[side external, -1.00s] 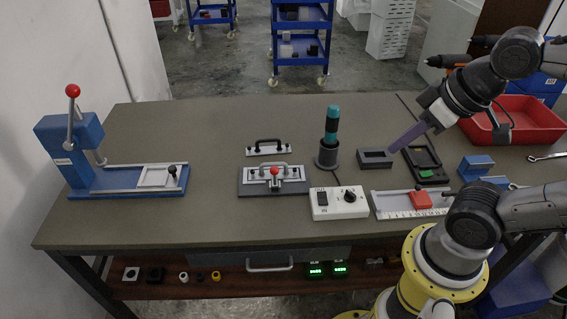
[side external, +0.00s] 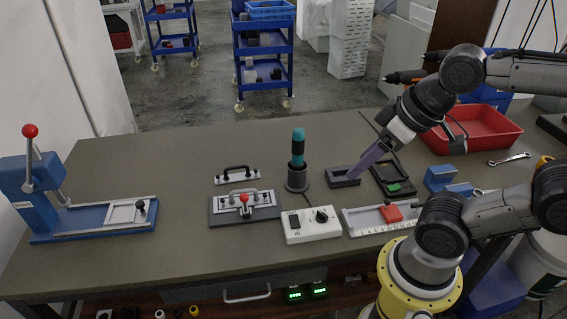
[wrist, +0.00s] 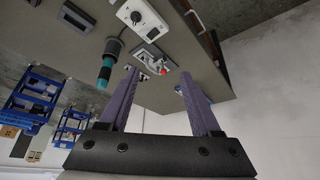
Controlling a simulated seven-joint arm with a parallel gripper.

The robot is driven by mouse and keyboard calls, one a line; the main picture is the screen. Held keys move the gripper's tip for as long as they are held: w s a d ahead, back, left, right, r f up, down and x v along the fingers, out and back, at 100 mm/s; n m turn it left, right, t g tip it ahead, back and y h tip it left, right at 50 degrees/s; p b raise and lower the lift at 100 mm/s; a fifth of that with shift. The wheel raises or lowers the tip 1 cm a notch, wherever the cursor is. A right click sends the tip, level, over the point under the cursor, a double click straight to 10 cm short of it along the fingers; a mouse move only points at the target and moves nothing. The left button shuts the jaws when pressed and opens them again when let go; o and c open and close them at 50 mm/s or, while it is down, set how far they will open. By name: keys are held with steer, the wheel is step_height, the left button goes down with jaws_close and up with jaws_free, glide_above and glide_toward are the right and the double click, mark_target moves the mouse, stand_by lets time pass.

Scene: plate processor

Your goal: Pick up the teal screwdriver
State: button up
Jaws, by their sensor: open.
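The teal screwdriver (side external: 298,142) stands upright, handle up, in a dark round holder (side external: 297,179) on the table. Its handle is teal and black; the holder hides its lower end. In the wrist view the screwdriver (wrist: 105,68) shows at the upper left, outside the fingers and to the left of the left finger. My gripper (side external: 362,168) has purple fingers and is to the right of the screwdriver in the side view, near a dark grey rectangular block. The fingers (wrist: 158,76) are apart with nothing between them.
The dark grey block (side external: 331,180) and a white control box (side external: 310,226) are near the holder. A toggle clamp fixture (side external: 220,217) stands to its left. A red tray (side external: 434,143) is at the right. The table's back left is clear.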

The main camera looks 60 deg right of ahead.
steer(key=shift+o, duration=0.6)
